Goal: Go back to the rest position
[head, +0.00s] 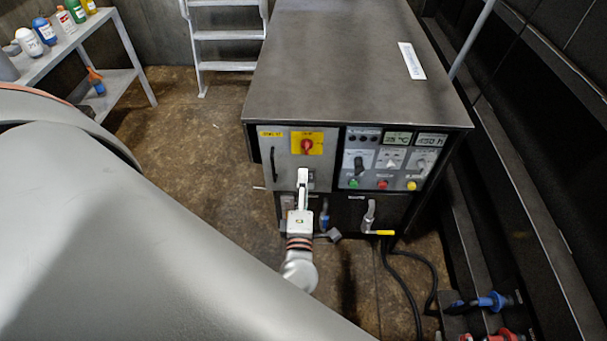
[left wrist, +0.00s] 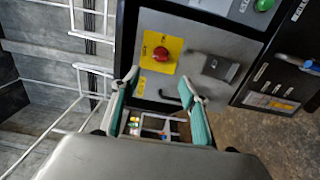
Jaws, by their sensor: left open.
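The red switch (left wrist: 161,54) lies just beyond the fingertips there. A grey latch block (left wrist: 220,67) sits on the door to the right of the fingers. I cannot tell whether a finger touches the door. My right gripper is not in view.
The button panel (head: 390,160) is right of the switch door. Black cables (head: 415,285) lie on the floor at right. A bottle shelf (head: 70,45) and a white ladder (head: 225,35) stand behind. Floor (head: 180,130) left of the cabinet is clear.

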